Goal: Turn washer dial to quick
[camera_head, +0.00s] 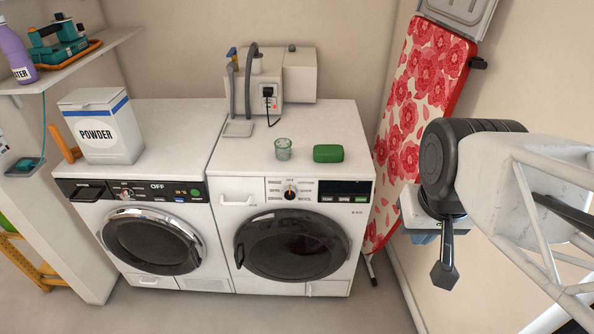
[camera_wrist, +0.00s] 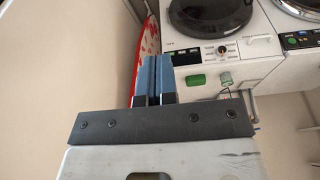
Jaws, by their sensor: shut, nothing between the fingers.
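Two white front-loading machines stand side by side. The right machine (camera_head: 230,230) has a dark round dial (camera_head: 290,192) with an orange mark at the middle of its panel. The left machine (camera_head: 220,268) has a dial (camera_head: 127,193) next to the word OFF on a black panel.
A green block (camera_head: 328,153) and a glass (camera_head: 283,149) stand on the right machine, before a grey-hosed device (camera_head: 297,75). A powder box (camera_head: 108,130) stands on the left machine. A floral ironing board (camera_head: 420,90) leans on the wall near my arm. The floor in front is clear.

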